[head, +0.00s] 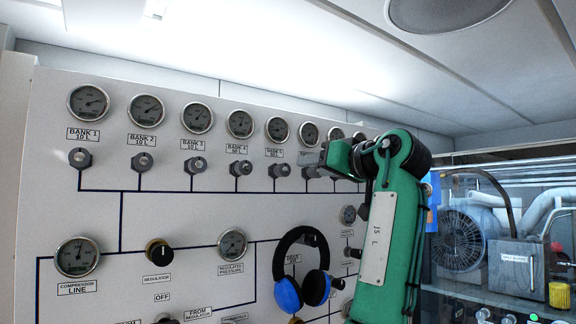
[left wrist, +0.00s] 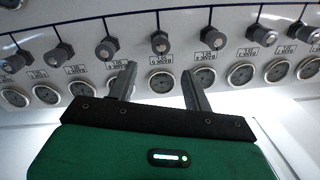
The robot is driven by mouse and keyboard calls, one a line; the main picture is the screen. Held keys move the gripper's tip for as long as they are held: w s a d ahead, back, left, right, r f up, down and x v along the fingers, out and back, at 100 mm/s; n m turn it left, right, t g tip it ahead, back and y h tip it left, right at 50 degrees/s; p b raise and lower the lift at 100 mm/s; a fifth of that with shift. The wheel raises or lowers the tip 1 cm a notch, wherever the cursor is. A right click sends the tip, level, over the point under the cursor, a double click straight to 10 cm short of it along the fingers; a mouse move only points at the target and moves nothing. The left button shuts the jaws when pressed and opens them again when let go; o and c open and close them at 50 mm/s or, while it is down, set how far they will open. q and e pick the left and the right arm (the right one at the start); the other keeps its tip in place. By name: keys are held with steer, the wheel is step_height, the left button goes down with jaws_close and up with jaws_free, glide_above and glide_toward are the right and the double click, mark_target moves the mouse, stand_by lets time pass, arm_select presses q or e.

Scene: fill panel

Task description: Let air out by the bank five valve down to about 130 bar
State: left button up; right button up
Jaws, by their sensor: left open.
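The bank five valve (head: 276,171) is a dark grey knob on the upper panel, below its label and its round gauge (head: 277,130). The gauge needle is too small to read. My left gripper (head: 325,157) is in front of the panel, just right of this valve in the head view, and its hand covers part of the valve row. In the left wrist view my left gripper (left wrist: 158,72) is open and empty. A knob (left wrist: 160,42) lies beyond the gap between its fingertips, apart from them. The label numbers there are too small to be sure of. My right gripper is not in view.
Other bank valves, such as the bank four valve (head: 240,169), stand close in the same row. Black headphones with blue cups (head: 288,293) hang below. A regulator knob (head: 158,252) is at lower left. Machinery (head: 463,240) stands behind glass at right.

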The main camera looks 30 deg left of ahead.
mark_target(285, 170)
arm_select(q)
steer(key=p+x, duration=0.4)
steer(key=x, duration=0.5)
steer(key=shift+w+a+r+p, duration=0.15)
steer(key=shift+a+p, duration=0.15)
steer(key=shift+a, duration=0.05)
steer(key=shift+w+a, duration=0.15)
steer(key=shift+a, duration=0.4)
steer(key=shift+c, duration=0.4)
steer(key=c, duration=0.9)
